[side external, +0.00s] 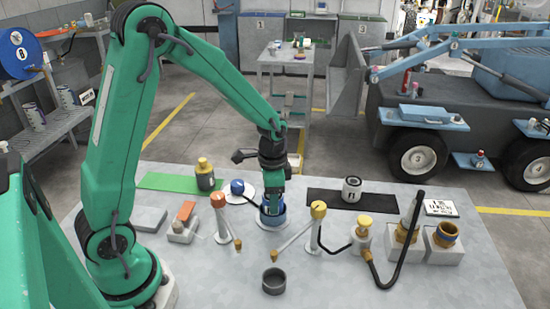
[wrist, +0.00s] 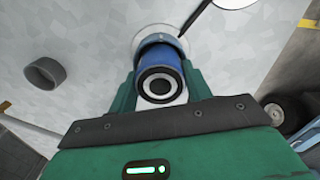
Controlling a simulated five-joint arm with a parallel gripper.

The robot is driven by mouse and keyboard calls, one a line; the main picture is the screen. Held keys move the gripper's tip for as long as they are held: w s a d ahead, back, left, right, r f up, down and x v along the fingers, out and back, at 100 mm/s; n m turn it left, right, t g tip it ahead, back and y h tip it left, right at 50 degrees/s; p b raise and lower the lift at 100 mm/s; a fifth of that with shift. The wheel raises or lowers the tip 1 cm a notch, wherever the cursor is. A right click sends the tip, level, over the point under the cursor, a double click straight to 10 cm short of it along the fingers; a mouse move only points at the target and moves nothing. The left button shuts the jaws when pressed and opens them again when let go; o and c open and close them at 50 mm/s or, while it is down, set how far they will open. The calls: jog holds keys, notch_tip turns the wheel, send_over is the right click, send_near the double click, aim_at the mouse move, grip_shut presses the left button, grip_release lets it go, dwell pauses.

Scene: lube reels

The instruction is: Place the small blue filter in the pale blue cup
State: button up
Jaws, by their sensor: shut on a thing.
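The small blue filter (wrist: 160,60) is a blue cylinder with a black and white ringed end, held between the jaws of my gripper (wrist: 161,86). In the side view my gripper (side external: 271,196) points down at the pale blue cup (side external: 272,222), which stands on the grey table. The cup's rim also shows just beyond the filter in the wrist view (wrist: 152,41). The filter's lower end is at or inside the cup's mouth. I cannot tell whether it touches the bottom, because the cup wall and my jaws hide it.
A white disc (side external: 246,195) with a blue piece lies close behind left. A dark grey ring (side external: 274,281) stands in front. A black-and-white can (side external: 351,190) stands on a black mat at right.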

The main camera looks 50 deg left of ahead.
jog(key=shift+f, duration=0.25)
jog(key=shift+f, duration=0.15)
jog(key=o, duration=1.1)
notch_tip(320, 180, up, 12)
jog(key=shift+r, duration=0.15)
dwell(0.6)
